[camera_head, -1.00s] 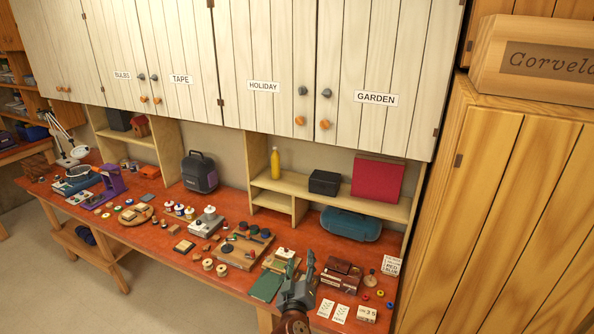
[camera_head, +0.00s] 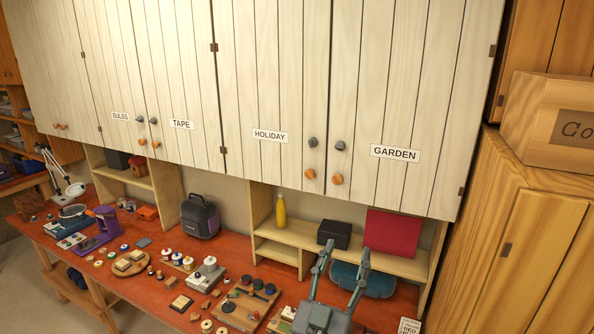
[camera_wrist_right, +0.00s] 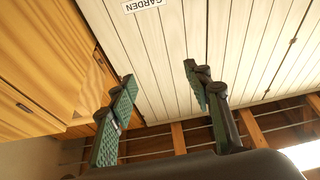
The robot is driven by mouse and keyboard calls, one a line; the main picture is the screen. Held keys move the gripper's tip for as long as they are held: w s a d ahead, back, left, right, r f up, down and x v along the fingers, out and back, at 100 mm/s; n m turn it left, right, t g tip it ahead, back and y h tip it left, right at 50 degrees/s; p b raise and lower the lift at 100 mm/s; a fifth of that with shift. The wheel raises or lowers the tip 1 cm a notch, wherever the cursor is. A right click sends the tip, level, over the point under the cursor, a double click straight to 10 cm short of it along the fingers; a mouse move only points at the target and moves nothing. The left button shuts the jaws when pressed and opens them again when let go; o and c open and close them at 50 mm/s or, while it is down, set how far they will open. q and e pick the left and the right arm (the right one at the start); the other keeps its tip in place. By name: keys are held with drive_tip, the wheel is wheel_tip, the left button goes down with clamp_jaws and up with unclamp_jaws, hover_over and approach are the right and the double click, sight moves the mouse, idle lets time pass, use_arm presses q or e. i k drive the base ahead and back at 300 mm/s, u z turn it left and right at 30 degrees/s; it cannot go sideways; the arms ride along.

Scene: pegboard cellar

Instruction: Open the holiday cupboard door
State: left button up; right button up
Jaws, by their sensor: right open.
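The holiday cupboard door (camera_head: 262,80) is a pale planked door marked with a HOLIDAY label (camera_head: 270,135). It is shut. Near its lower right edge it has a grey knob (camera_head: 313,142) and an orange knob (camera_head: 310,174) below. My right gripper (camera_head: 342,252) is open and empty, pointing up, below the cupboards and in front of the shelf. In the right wrist view its two green-padded fingers (camera_wrist_right: 160,80) stand wide apart, with pale planks and the GARDEN label (camera_wrist_right: 143,4) beyond. My left gripper is not in view.
The garden door (camera_head: 405,80) adjoins on the right, with its own grey (camera_head: 340,146) and orange knobs. The red workbench (camera_head: 150,275) below is crowded with small items. A wooden cabinet (camera_head: 520,240) stands close on the right.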

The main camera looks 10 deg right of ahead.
sight(273, 57)
drive_tip(key=z, duration=0.05)
drive_tip(key=i, duration=1.55)
